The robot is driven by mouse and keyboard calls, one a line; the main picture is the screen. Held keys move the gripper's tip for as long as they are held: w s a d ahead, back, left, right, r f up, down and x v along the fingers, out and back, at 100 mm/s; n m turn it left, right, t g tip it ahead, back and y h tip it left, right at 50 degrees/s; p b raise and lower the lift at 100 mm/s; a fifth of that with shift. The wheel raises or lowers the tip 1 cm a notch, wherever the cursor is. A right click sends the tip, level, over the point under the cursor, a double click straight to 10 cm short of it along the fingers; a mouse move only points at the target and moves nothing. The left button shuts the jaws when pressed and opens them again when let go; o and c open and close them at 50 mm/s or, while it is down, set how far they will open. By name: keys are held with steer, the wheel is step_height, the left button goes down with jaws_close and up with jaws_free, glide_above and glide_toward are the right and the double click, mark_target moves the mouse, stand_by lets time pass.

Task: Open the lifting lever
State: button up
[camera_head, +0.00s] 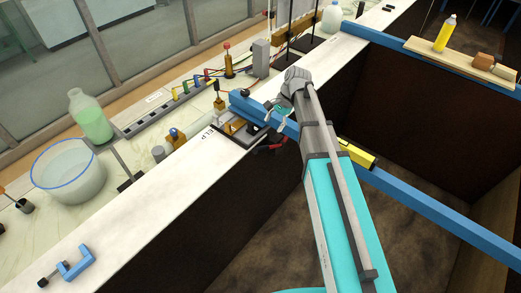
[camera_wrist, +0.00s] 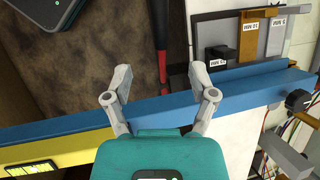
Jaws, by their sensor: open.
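A thin lever with a black upper part and a red grip (camera_wrist: 163,72) shows in the wrist view, its red end meeting the edge of the blue beam (camera_wrist: 243,92). I take it to be the lifting lever. In the head view a small red and black part (camera_head: 272,148) shows at the wall's edge, close to my gripper. My gripper (camera_wrist: 160,84) is open, its grey fingers spread to either side of the red grip. I cannot tell whether they touch it. In the head view my arm partly hides the gripper (camera_head: 281,115).
The blue beam (camera_head: 428,207) crosses the dark flume and carries a yellow box (camera_head: 357,153) with a display. Marked blocks (camera_wrist: 247,48) lie beside the lever.

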mark_target(261, 147)
steer(key=shift+f, duration=0.1)
steer(key=b+x, duration=1.2)
steer(key=x, duration=0.1)
steer(key=shift+s+a+f+b, duration=0.1)
steer(key=shift+a+f+b, duration=0.1)
steer(key=shift+b, duration=0.1)
stand_by(0.4)
jaws_close()
stand_by(0.4)
